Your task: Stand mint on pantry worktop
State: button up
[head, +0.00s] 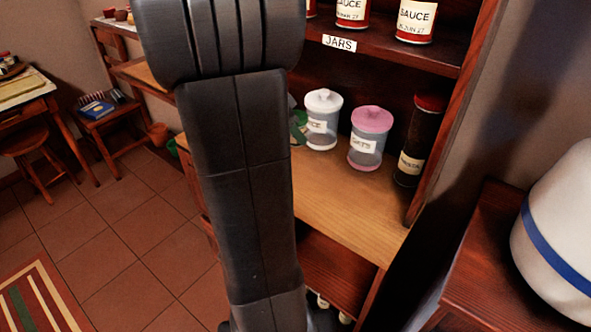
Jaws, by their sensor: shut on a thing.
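The pantry worktop (335,205) is a light wood surface in the middle of the head view, below the jar shelf. A small green thing (299,128) shows just right of my arm, at the worktop's back left. It may be the mint, but most of it is hidden behind my arm, so I cannot tell whether it is held or standing. My dark arm covers the centre of the view, and my gripper's fingertips are hidden behind it.
A white-lidded jar (323,128), a pink-lidded jar (367,148) and a tall dark jar (414,150) stand along the worktop's back. The worktop's front right is clear. Sauce tins (414,22) stand on the shelf above. A white, blue-banded container (560,235) stands at right.

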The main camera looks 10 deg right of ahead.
jog(key=s, duration=0.1)
jog(key=s+m+b, duration=0.1)
jog(key=s+g, duration=0.1)
jog(key=shift+d+f+m, duration=0.25)
jog(key=shift+d+m, duration=0.1)
jog(key=shift+m, duration=0.05)
jog(key=shift+s+f+b, duration=0.15)
jog(key=shift+f+b, duration=0.2)
jog(key=shift+b, duration=0.05)
notch_tip(320, 180, down, 5)
jog(key=shift+f+b, duration=0.1)
jog(key=shift+b, duration=0.25)
jog(key=shift+c, duration=1.3)
jog(key=shift+f+b, duration=0.3)
jog(key=shift+f, duration=1.65)
jog(key=shift+f, duration=0.2)
jog(key=o, duration=1.4)
jog(key=shift+r, duration=0.1)
